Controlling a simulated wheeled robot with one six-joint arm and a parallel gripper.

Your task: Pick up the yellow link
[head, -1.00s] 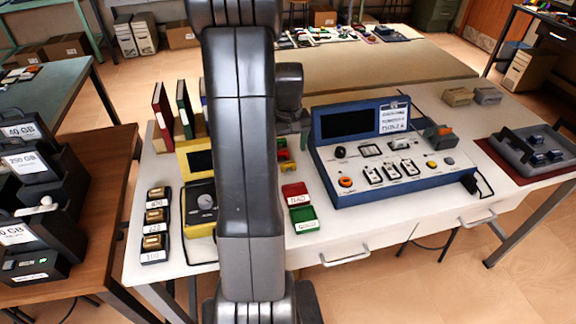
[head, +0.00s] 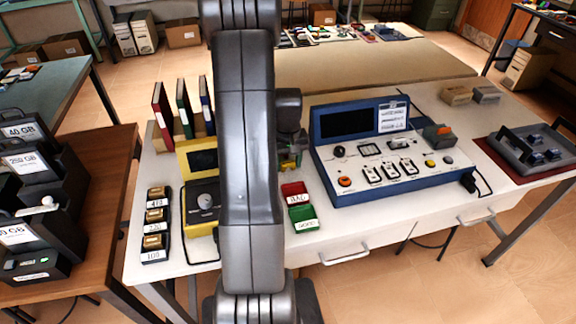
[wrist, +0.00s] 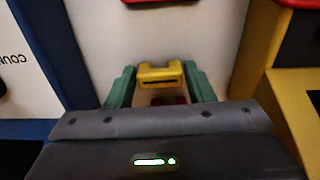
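The yellow link (wrist: 160,75) is a small block with a dark slot, seen in the wrist view between the tips of my gripper's two green fingers (wrist: 160,84). The fingers stand apart, one on each side of it, very close to its ends; I cannot tell whether they touch it. In the head view my gripper (head: 290,157) is low over the white table (head: 345,228), partly hidden behind my arm. Only small yellow and green bits show there. Something dark red shows just below the link in the wrist view.
A red tray (head: 294,190) and a green tray (head: 303,217) stand in front of my gripper. The blue console (head: 330,185) is close on the right, and a yellow meter box (head: 198,200) is on the left. Upright binders (head: 163,115) stand behind it.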

